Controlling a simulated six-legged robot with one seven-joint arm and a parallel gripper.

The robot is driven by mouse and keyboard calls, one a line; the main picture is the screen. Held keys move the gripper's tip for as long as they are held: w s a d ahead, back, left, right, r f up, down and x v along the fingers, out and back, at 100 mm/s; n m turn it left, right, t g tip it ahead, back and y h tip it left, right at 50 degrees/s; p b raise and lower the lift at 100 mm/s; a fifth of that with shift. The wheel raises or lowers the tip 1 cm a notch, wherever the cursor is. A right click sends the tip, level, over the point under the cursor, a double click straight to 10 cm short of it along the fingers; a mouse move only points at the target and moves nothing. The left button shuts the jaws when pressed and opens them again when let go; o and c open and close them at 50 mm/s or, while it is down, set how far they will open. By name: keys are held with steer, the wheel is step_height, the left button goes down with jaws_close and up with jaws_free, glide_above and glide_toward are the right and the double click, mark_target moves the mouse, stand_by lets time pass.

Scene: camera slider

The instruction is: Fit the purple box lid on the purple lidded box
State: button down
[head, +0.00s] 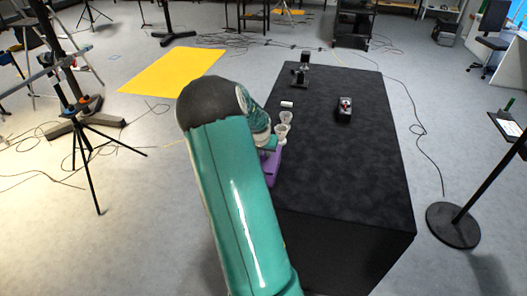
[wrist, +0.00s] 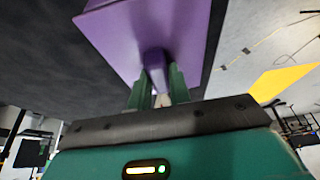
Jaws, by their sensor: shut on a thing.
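My gripper (wrist: 157,74) is shut on the knob of the purple box lid (wrist: 140,30) in the wrist view. The lid's flat face fills the top middle there, and a finger stands on each side of the knob. In the head view a purple shape (head: 274,168) shows at the left edge of the black table, just below my gripper's end and partly hidden by my arm. I cannot tell how much of it is the lid and how much is the purple lidded box, nor whether the two touch.
The black table (head: 345,165) is largely clear on its right and front. Clear cups (head: 282,131) stand close to my gripper. A small white item (head: 287,104), a dark stand (head: 301,72) and a black device with a red part (head: 345,107) are farther back.

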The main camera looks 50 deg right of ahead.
steer(key=shift+f, duration=0.25)
steer(key=shift+f, duration=0.3)
steer(key=c, duration=1.2)
jaws_free()
steer(key=shift+r, duration=0.1)
steer(key=v, duration=1.3)
steer(key=shift+r, duration=0.3)
steer(key=shift+a, duration=0.25)
